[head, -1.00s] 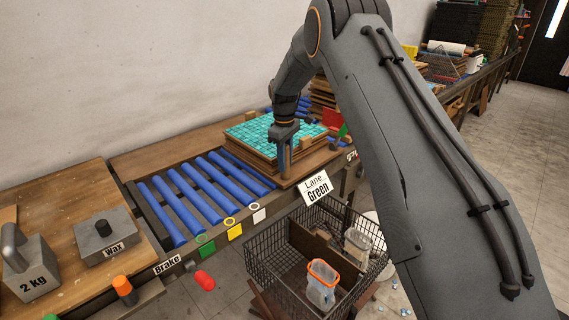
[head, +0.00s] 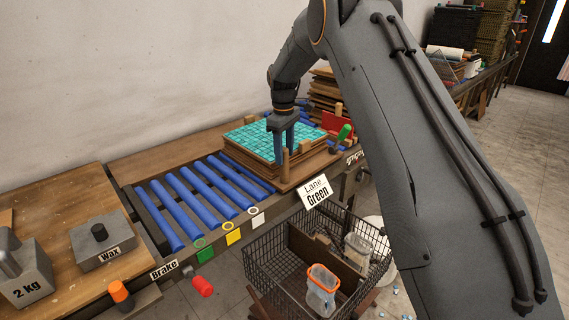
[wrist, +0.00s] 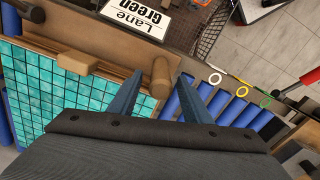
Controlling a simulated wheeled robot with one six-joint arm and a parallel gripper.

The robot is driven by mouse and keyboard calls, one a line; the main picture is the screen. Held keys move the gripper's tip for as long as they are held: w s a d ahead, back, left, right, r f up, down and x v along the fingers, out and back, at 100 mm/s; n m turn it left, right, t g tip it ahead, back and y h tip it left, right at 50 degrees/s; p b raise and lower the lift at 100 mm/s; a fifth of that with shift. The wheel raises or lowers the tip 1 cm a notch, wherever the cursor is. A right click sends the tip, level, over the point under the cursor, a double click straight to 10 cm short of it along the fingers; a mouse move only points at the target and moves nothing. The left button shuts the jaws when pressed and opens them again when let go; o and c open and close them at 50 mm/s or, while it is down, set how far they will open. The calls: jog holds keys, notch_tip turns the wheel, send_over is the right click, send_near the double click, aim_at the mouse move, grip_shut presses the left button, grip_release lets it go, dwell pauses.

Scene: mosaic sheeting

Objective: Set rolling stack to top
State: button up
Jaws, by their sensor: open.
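The rolling stack (head: 253,157) is a pile of brown boards topped with a teal mosaic sheet (head: 262,137). It sits on a wooden carrier (head: 297,183) at the far end of the blue rollers (head: 190,200). My gripper (head: 284,157) is open and points down at the stack's near edge. An upright wooden peg (head: 286,166) stands on the carrier by that edge. In the wrist view the peg (wrist: 160,77) appears between my open fingertips (wrist: 161,80); I cannot tell how deep they reach. The teal sheet (wrist: 42,100) lies to their left.
A green-handled lever (head: 342,136) and a red part (head: 333,122) stand right of the stack. The "Lane Green" sign (head: 315,191) and a wire basket (head: 265,262) are in front. More boards (head: 322,95) are piled behind. The rollers are bare.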

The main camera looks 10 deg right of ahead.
jog(key=shift+r, duration=1.45)
